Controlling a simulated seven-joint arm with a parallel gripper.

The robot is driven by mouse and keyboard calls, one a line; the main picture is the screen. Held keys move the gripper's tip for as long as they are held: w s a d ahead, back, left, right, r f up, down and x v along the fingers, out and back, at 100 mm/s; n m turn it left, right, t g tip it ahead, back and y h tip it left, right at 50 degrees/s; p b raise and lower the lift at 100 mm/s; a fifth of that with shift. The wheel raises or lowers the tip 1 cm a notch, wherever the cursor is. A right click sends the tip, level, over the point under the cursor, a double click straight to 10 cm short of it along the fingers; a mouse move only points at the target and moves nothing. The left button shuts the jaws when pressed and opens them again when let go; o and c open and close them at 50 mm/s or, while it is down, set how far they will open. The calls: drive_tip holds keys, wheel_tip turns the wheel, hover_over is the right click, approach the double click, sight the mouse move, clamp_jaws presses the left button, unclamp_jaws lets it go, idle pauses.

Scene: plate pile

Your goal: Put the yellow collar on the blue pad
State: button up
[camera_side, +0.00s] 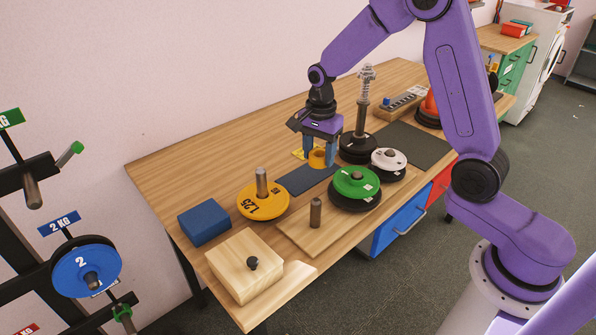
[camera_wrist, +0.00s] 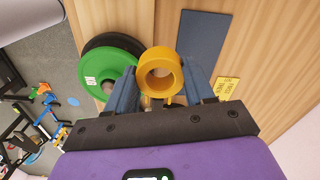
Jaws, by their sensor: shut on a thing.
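The yellow collar (camera_side: 318,160) is a short, thick ring. It also shows in the wrist view (camera_wrist: 150,81), with its round hole facing the camera. My gripper (camera_side: 319,151) is shut on it, with one blue finger on each side, as the wrist view (camera_wrist: 160,72) also shows. The blue pad (camera_side: 303,181) is a flat dark-blue rectangle on the wooden table. In the side view the collar appears at the pad's far right end. In the wrist view the pad (camera_wrist: 203,38) lies to the right of the collar, apart from it in the picture. The exact height is unclear.
A green plate (camera_side: 356,183) on a black one stands right of the pad. A yellow plate (camera_side: 252,205) with a post stands left. A tall spring-topped post (camera_side: 363,115) rises behind my gripper. A yellow label (camera_wrist: 227,89) lies beside the pad. A blue block (camera_side: 204,222) stands front left.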

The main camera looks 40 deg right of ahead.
hover_over(297, 181)
wheel_tip(297, 181, down, 7)
drive_tip(key=shift+s+f, duration=0.1)
drive_tip(key=shift+f, duration=1.5)
drive_tip(key=shift+f, duration=0.15)
drive_tip(key=o, duration=1.1)
wheel_tip(297, 181, up, 12)
drive_tip(key=shift+r, duration=0.2)
